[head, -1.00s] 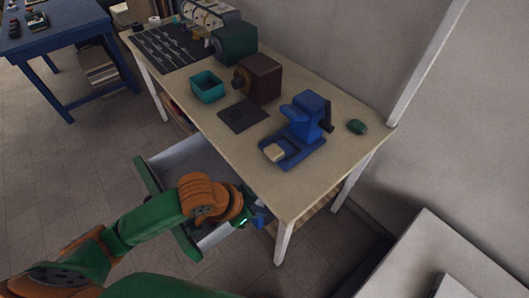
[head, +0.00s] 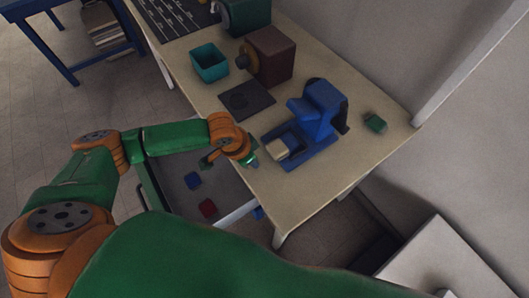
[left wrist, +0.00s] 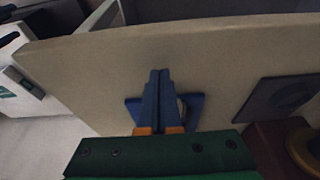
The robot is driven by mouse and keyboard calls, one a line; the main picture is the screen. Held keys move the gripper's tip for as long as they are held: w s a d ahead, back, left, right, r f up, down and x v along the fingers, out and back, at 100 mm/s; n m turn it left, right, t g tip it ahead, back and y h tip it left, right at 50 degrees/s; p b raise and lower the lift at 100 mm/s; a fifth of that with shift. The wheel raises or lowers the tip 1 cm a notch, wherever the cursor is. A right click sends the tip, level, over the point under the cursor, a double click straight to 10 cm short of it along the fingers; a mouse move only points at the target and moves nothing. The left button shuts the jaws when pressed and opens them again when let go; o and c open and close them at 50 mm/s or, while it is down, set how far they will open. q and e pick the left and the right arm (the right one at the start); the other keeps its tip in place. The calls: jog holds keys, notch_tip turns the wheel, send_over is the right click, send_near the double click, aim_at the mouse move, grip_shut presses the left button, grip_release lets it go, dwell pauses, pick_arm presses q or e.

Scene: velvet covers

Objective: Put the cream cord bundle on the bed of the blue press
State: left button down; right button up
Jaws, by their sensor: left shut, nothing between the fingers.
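The blue press (head: 318,112) stands near the front right of the table. A small cream block, which looks like the cream cord bundle (head: 278,150), lies on the front of its bed (head: 297,158); I cannot make out its cords. My left gripper (head: 253,162) is shut and empty at the table's front edge, just left of the bed and apart from the bundle. In the left wrist view its blue fingers (left wrist: 159,82) are together, with part of the press's blue bed (left wrist: 194,108) behind them. The bundle is mostly hidden there. My right gripper is not in view.
An open drawer (head: 233,216) under the table holds a blue piece (head: 193,180) and a red piece (head: 208,208). A dark mat (head: 247,100), teal box (head: 209,63) and brown machine (head: 270,56) stand left of the press. A green object (head: 375,123) lies right.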

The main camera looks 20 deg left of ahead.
aim_at(272, 150)
pick_arm(q)
jog(key=w+d, duration=0.1)
jog(key=w, duration=0.2)
jog(key=shift+d, duration=0.4)
jog(key=shift+w+d+r, duration=0.1)
jog(key=shift+w+d, duration=0.05)
jog(key=shift+d, duration=0.05)
jog(key=shift+d+r, duration=0.1)
jog(key=shift+r, duration=0.05)
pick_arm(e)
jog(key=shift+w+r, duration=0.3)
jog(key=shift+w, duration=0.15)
pick_arm(q)
jog(key=shift+w+d, duration=0.1)
jog(key=shift+w, duration=0.1)
jog(key=shift+w+d, duration=0.65)
jog(key=shift+w, duration=0.05)
